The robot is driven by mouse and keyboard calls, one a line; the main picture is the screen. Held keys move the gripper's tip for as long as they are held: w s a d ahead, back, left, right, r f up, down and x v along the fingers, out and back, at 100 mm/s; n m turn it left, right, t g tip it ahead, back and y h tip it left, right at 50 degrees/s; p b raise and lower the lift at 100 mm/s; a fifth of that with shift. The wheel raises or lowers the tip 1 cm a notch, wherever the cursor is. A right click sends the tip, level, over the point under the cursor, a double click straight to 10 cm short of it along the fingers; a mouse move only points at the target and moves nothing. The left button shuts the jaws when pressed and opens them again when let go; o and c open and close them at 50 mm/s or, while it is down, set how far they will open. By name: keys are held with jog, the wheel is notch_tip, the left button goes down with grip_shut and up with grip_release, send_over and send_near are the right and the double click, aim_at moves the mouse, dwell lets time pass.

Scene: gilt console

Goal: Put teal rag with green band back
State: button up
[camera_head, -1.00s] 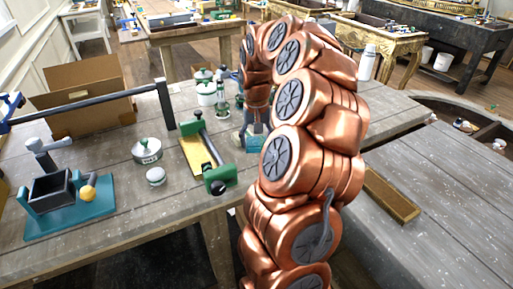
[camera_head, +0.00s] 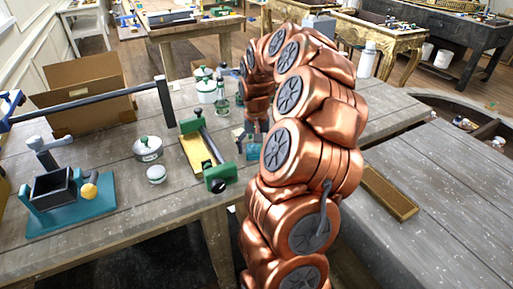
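A small teal patch (camera_head: 254,150), perhaps the teal rag, shows on the table just left of my copper arm. The arm hides part of it, and I cannot make out a green band. My gripper (camera_head: 243,134) points down at the arm's far end, close above or beside the teal patch. It is small and partly covered by the arm. I cannot tell whether its fingers are open or shut, or whether they touch the cloth.
A teal-based device (camera_head: 70,200) and an open cardboard box (camera_head: 85,95) stand farther left. A wooden tray (camera_head: 388,193) lies at right.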

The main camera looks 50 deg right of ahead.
aim_at(256, 149)
jog(key=shift+r, duration=0.1)
jog(key=shift+r+b, duration=1.05)
jog(key=shift+r, duration=5.05)
jog(key=a+n, duration=0.1)
jog(key=a, duration=0.3)
jog(key=a+n, duration=0.1)
jog(key=a, duration=0.3)
jog(key=a+n, duration=0.1)
jog(key=a, duration=0.4)
jog(key=shift+s+r+n, duration=0.25)
jog(key=shift+s+n, duration=0.05)
jog(key=shift+s, duration=0.1)
jog(key=s+a+f+n, duration=0.2)
jog(key=s+a, duration=0.3)
jog(key=a, duration=0.5)
jog(key=s+a+f+n+g, duration=0.1)
jog(key=s+a+f, duration=0.3)
jog(key=s, duration=0.4)
jog(key=s+a+f+n, duration=0.1)
jog(key=s+a+f, duration=0.2)
jog(key=s, duration=0.6)
jog(key=shift+s+a+f+n+g, duration=0.25)
jog(key=shift+a+f+n+g, duration=0.15)
jog(key=shift+a, duration=0.65)
